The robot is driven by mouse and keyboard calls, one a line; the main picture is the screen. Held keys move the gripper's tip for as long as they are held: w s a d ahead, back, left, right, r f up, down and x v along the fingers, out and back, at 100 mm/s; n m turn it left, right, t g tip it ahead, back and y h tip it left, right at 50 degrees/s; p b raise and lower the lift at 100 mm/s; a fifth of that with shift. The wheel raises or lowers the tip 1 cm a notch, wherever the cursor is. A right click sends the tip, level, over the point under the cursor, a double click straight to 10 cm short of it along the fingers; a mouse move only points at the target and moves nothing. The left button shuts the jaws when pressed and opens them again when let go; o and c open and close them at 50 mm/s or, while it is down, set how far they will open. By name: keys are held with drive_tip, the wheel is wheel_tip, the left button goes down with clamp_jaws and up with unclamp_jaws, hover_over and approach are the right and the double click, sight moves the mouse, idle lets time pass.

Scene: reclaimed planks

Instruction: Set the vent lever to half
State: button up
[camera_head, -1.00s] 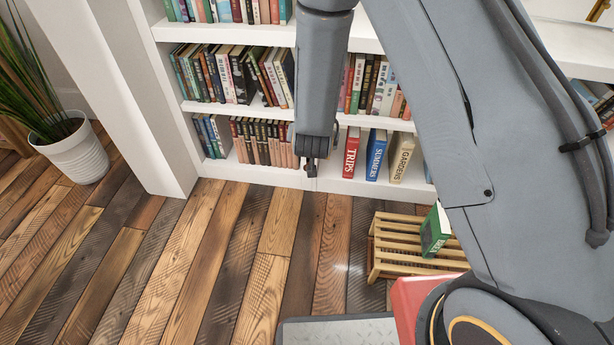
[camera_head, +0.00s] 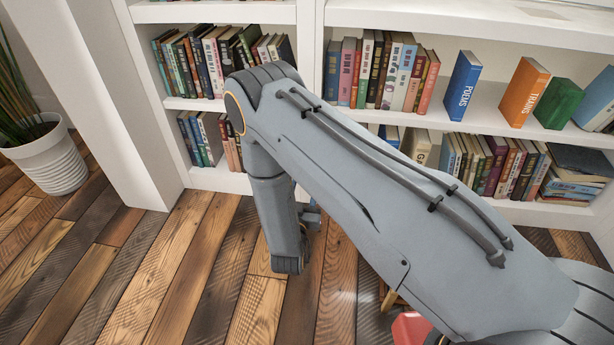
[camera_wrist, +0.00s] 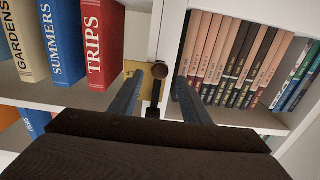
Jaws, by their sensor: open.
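The vent lever (camera_wrist: 155,92) shows in the wrist view as a thin dark stem with a round brown knob, at the white post between two shelf bays. A brass-coloured plate (camera_wrist: 132,67) is partly visible beside it. My gripper (camera_wrist: 171,73) is open. In the head view my arm hides the lever and the fingers.
White bookshelves (camera_head: 222,181) fill the back. Books marked TRIPS (camera_wrist: 102,42) and SUMMERS (camera_wrist: 62,40) stand left of the lever, and a row of thin books (camera_wrist: 225,60) stands right. A potted plant (camera_head: 48,160) is at the far left. The plank floor (camera_head: 150,265) is clear at left.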

drive_tip(key=w+b, duration=0.1)
drive_tip(key=w, duration=0.2)
drive_tip(key=w+d+b, duration=0.1)
drive_tip(key=w, duration=0.2)
drive_tip(key=shift+w+d+b, duration=0.15)
drive_tip(key=shift+b, duration=0.15)
clamp_jaws()
